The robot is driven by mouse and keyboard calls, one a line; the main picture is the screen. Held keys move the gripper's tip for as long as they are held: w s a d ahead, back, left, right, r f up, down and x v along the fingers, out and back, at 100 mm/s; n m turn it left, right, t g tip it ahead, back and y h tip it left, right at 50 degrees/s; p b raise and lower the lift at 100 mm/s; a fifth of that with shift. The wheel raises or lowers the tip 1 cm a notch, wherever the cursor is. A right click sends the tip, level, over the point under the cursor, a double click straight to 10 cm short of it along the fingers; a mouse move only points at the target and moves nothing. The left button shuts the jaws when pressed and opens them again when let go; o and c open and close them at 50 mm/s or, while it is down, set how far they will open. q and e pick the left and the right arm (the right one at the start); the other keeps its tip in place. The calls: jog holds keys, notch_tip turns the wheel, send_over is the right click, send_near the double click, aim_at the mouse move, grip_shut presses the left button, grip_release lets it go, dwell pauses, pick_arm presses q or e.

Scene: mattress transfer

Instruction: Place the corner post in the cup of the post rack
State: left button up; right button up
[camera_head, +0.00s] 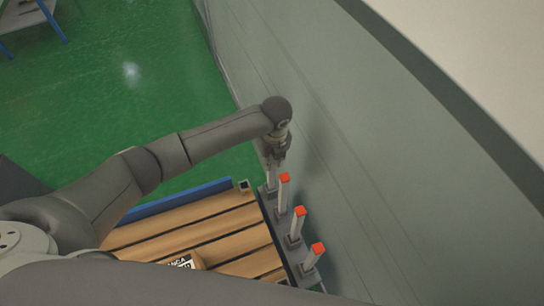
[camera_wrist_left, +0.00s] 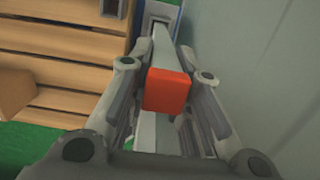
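Three pale corner posts with red caps stand in the post rack (camera_head: 286,240) along the wall: a far one (camera_head: 284,190), a middle one (camera_head: 297,226) and a near one (camera_head: 313,258). My left gripper (camera_head: 274,160) is above the far end of the rack, at another post (camera_head: 271,178) whose cap it hides in the head view. In the left wrist view, this post's red cap (camera_wrist_left: 168,90) lies between the spread fingers, with gaps beside the shaft. Its far end meets a grey cup (camera_wrist_left: 158,20); how deep it sits I cannot tell. My right gripper is not in view.
A slatted wooden pallet (camera_head: 205,222) with a blue edge lies left of the rack. A small square socket (camera_head: 243,186) is at its far corner, and a labelled block (camera_head: 184,262) lies on it. A grey wall (camera_head: 340,150) stands close on the right. Green floor is open beyond.

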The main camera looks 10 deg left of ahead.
pick_arm(q)
jog(key=o, duration=0.4)
jog(key=shift+c, duration=0.2)
notch_tip(320, 180, up, 12)
jog(key=s, duration=0.1)
jog(key=shift+d+r, duration=0.15)
jog(key=shift+d, duration=0.2)
dwell(0.3)
